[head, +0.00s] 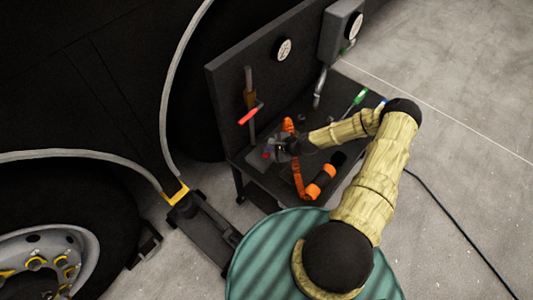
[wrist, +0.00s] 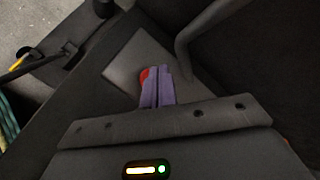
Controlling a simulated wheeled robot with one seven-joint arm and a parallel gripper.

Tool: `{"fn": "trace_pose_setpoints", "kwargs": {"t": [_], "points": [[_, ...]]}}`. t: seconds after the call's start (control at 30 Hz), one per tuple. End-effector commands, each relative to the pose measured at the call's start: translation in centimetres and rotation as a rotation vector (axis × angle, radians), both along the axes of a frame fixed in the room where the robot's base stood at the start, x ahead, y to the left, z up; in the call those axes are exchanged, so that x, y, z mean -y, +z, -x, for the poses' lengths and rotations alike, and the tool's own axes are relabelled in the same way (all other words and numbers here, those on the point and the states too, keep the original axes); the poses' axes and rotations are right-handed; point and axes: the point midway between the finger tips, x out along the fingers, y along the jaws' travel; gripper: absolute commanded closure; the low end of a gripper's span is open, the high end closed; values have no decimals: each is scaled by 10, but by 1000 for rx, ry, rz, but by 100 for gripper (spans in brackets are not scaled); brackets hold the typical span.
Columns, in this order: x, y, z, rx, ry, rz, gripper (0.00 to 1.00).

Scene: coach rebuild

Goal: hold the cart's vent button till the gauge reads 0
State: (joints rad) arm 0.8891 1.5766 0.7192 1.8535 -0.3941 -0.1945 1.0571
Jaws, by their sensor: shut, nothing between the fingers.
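The dark cart (head: 238,92) stands beside the vehicle, with a round white gauge (head: 284,49) on its upright panel and a second gauge (head: 355,26) on a grey box at the right. Both dials are too small to read. My gripper (head: 268,153) is low over the cart's top, above a grey plate (wrist: 122,66). In the wrist view its purple fingers (wrist: 157,76) are shut and empty. A round red part (wrist: 144,76), which looks like the button, shows at their left edge, partly hidden by them. Whether the tips touch or press it I cannot tell.
A red-handled valve (head: 249,115) sticks out from the panel at the left. An orange and black tool (head: 320,182) lies on the cart near my forearm. A bent grey pipe (wrist: 184,52) rises close by the fingers. A green-tipped item (head: 360,97) lies further right.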

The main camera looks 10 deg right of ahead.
Motion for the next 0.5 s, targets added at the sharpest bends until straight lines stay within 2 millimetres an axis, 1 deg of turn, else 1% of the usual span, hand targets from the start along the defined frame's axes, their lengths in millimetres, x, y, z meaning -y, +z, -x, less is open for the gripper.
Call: {"fn": "trace_pose_setpoints", "kwargs": {"t": [0.17, 0.5], "points": [[0, 3, 0, 0, 0, 0, 100], [0, 31, 0, 0, 0, 0, 100]]}}
